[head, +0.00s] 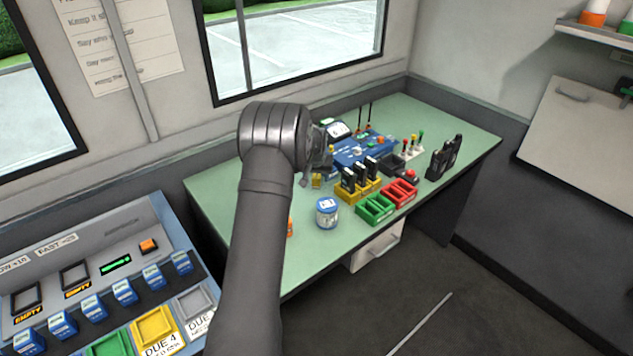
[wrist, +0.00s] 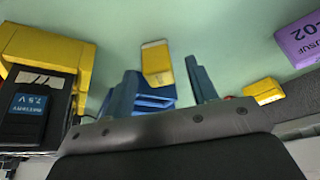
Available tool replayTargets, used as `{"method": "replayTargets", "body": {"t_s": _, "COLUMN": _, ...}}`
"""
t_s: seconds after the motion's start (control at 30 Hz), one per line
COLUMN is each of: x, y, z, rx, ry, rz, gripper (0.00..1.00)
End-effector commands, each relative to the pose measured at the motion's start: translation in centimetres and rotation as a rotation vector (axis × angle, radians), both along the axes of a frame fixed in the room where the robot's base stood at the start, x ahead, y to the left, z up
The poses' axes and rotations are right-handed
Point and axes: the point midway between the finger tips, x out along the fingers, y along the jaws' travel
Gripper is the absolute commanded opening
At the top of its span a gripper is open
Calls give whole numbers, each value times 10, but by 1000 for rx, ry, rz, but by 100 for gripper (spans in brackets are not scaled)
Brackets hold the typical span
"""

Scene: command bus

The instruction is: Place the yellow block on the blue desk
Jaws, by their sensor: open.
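A yellow block (wrist: 156,62) with a pale end shows in the wrist view, between and beyond the blue fingertips of my gripper (wrist: 163,72). The fingers are apart, with no clear contact on the block. A second yellow block (wrist: 264,91) lies to the right, outside the fingers. In the head view a small yellow piece (head: 317,181) shows just below my wrist; I cannot tell which block it is. The blue desk (head: 362,152), with knobs and small parts on it, stands right of my wrist on the green table. My wrist hides the fingers in the head view.
Black batteries in yellow docks (head: 349,193), a blue-white can (head: 326,213), green bins (head: 375,209) and red bins (head: 400,192) crowd the green table (head: 303,253). A purple block (wrist: 299,40) lies at right in the wrist view. The table's front left is fairly clear.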

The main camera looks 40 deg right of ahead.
Motion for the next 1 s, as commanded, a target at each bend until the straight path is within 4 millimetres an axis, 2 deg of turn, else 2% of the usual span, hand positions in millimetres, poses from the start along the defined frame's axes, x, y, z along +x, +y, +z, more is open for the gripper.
{"method": "replayTargets", "body": {"t_s": 0.13, "x": 3, "y": -3, "z": -12, "rx": -1, "ry": -1, "rz": 0, "gripper": 53}}
{"method": "replayTargets", "body": {"t_s": 0.37, "x": 4, "y": -4, "z": -13, "rx": -2, "ry": -1, "rz": 1, "gripper": 53}}
{"method": "replayTargets", "body": {"t_s": 0.47, "x": 4, "y": -4, "z": -12, "rx": -1, "ry": 0, "rz": 1, "gripper": 37}}
{"method": "replayTargets", "body": {"t_s": 0.63, "x": 3, "y": -4, "z": -12, "rx": -1, "ry": 0, "rz": 1, "gripper": 4}}
{"method": "replayTargets", "body": {"t_s": 0.7, "x": 4, "y": -4, "z": -12, "rx": -2, "ry": -1, "rz": 1, "gripper": 1}}
{"method": "replayTargets", "body": {"t_s": 0.87, "x": 4, "y": -4, "z": -12, "rx": -2, "ry": -1, "rz": 1, "gripper": 0}}
{"method": "replayTargets", "body": {"t_s": 1.0, "x": 4, "y": -4, "z": 0, "rx": -4, "ry": -3, "rz": 1, "gripper": 0}}
